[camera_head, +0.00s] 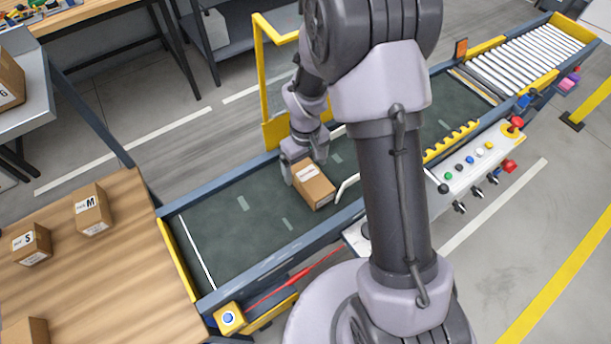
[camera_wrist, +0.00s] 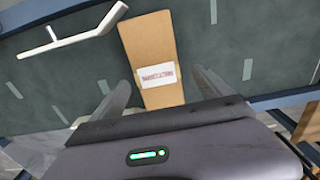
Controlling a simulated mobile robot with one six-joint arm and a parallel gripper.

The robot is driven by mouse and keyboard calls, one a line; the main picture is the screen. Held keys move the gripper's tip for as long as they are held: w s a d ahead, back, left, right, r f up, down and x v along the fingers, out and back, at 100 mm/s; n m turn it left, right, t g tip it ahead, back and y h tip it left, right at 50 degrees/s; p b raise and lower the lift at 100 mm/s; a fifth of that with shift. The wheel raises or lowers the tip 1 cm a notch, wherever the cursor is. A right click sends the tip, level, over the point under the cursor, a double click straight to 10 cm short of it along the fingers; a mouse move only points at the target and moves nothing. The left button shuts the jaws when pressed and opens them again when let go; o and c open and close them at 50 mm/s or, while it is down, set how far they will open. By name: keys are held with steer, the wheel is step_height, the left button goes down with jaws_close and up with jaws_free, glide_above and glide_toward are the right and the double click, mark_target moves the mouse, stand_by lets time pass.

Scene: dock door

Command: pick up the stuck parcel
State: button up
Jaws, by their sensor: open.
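The parcel (camera_head: 315,185) is a brown cardboard box with a white label. It lies on the dark green conveyor belt (camera_head: 262,215), next to a white bent bar (camera_head: 346,186). In the wrist view the parcel (camera_wrist: 150,52) lies ahead of and between my fingers, its label facing me, with the white bar (camera_wrist: 85,35) to its left. My gripper (camera_head: 303,170) is at the parcel's far left end, with a finger to its left. In the wrist view my gripper (camera_wrist: 160,100) is open, and I see gaps between the fingers and the parcel's sides. My arm hides part of the belt.
A yellow post frame (camera_head: 262,75) stands behind the belt. A control panel (camera_head: 480,160) with coloured buttons lies right of my arm. A wooden table (camera_head: 120,255) with boxes is at left. White rollers (camera_head: 525,55) are at the far right.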

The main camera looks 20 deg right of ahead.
mark_target(307, 173)
steer(key=f+b, duration=0.1)
steer(key=f, duration=0.2)
steer(key=f+b, duration=0.1)
steer(key=f, duration=0.1)
steer(key=shift+s+d+f+b, duration=0.2)
steer(key=shift+d+b, duration=0.05)
steer(key=shift+b, duration=0.05)
steer(key=shift+r, duration=0.1)
